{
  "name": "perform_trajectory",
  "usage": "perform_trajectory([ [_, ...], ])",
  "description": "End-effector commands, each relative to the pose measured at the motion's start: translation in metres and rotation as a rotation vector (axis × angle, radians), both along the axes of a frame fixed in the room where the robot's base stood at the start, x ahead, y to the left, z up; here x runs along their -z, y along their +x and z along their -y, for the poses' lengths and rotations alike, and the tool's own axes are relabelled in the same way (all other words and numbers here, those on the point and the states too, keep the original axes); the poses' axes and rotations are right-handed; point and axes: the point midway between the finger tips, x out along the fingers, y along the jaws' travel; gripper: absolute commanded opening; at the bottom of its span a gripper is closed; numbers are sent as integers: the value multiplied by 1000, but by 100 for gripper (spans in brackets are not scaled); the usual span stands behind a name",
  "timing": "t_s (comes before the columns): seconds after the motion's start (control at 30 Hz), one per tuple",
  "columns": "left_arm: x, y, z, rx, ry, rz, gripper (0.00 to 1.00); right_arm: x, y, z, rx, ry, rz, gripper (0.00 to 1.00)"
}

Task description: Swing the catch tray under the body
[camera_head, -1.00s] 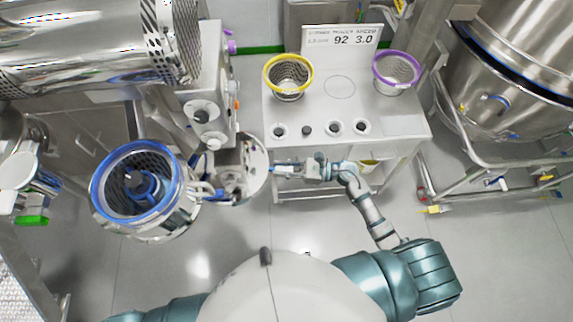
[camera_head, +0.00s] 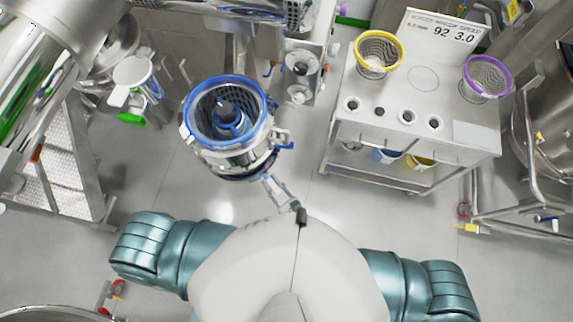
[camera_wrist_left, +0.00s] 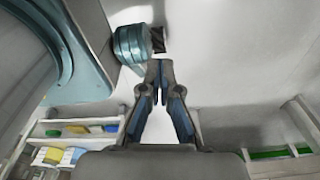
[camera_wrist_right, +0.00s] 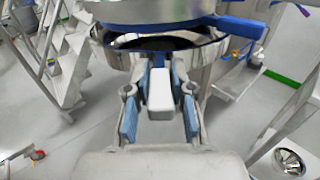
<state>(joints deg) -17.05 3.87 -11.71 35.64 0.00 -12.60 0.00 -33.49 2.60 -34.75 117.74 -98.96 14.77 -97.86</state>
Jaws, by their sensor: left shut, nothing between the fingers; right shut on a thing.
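The body (camera_head: 228,125) is a steel cylinder with a blue-rimmed mesh top, left of centre in the head view. The catch tray (camera_head: 250,168) shows only as a steel edge low on the body's near side; the body hides the rest. My right gripper (camera_head: 268,181) is at that near edge. In the right wrist view, my right gripper (camera_wrist_right: 160,80) is shut on a pale block-like tray handle (camera_wrist_right: 160,98), below the body's blue-edged rim (camera_wrist_right: 165,20). A dark gap shows under that rim. My left gripper (camera_wrist_left: 158,66) is shut and empty, and hidden in the head view.
A steel trolley (camera_head: 405,145) with a yellow-rimmed sieve (camera_head: 378,55) and a purple-rimmed sieve (camera_head: 486,78) stands at right. Metal steps (camera_head: 65,165) stand at left. The floor between body and trolley is clear.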

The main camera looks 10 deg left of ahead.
Motion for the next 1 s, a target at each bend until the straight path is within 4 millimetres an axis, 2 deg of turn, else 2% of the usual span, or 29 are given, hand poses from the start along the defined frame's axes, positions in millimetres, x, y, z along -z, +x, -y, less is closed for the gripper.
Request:
perform_trajectory([
  [0.1, 0, -1, -5, 1, 7, -2, 0, 1, -3, -6, 4, 0, -3, 0],
  [0.43, 0, -4, -17, -1, 21, -6, 0, 1, -3, -4, 5, 1, -2, 0],
  [0.47, 0, -4, -17, -1, 21, -6, 0, 1, -3, -4, 6, 1, -2, 25],
  [0.5, 0, -4, -17, -1, 21, -6, 0, 1, -3, -3, 6, 1, -2, 35],
  [0.57, 0, -4, -17, -1, 21, -6, 0, 1, -3, -3, 6, 2, -2, 48],
  [0.87, 0, -5, -9, -1, 11, -7, 0, 1, -3, -5, 6, -1, -1, 48],
  [1.0, 0, -4, -10, -1, 12, -5, 0, 1, -10, 2, 4, -2, -1, 48],
])
